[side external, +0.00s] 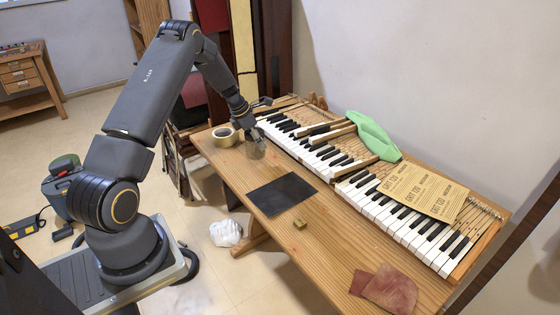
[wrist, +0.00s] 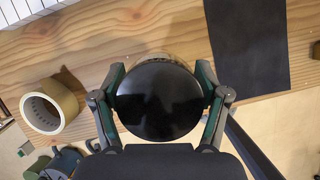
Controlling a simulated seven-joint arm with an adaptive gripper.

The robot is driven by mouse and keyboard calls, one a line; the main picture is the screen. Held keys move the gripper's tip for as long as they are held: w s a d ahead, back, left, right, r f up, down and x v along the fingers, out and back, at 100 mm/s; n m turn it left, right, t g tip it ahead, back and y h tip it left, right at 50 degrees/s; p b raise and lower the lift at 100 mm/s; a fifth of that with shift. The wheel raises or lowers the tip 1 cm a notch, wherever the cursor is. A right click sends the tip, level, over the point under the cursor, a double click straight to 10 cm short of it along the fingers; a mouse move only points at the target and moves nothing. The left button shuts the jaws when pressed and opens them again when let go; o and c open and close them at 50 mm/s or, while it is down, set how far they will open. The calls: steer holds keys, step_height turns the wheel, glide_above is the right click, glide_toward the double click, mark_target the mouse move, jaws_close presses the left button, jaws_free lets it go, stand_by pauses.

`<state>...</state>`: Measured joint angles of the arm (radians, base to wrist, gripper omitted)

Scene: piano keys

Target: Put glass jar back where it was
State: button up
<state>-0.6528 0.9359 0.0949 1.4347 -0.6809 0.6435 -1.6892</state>
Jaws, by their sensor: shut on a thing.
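The glass jar (side external: 255,149) is at the far left end of the wooden table, beside the tape roll. In the wrist view its round black lid (wrist: 158,101) fills the space between the two fingers, and a little of the jar's body shows behind the lid. My gripper (side external: 256,137) is shut on the jar from above, with one finger on each side of the lid in the wrist view (wrist: 159,100). I cannot tell whether the jar's base touches the table.
The tape roll (side external: 225,137) lies left of the jar. A black flat sheet (side external: 283,195) lies in front. Piano keys (side external: 310,152) run along the back, with a green cloth (side external: 373,137) and sandpaper (side external: 425,189). A small brass block (side external: 300,224) and reddish-brown sheets (side external: 387,288) lie nearer.

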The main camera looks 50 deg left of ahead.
steer(key=shift+w+a+f, duration=0.25)
steer(key=shift+w+f, duration=0.2)
steer(key=shift+f, duration=0.1)
steer(key=shift+w+a+f, duration=0.2)
steer(key=shift+w+f, duration=0.2)
steer(key=shift+f, duration=0.1)
steer(key=shift+w+a+f, duration=0.1)
steer(key=shift+w+f, duration=0.05)
steer(key=shift+f, duration=1.55)
steer(key=shift+f, duration=0.1)
steer(key=o, duration=1.5)
steer(key=shift+f, duration=0.1)
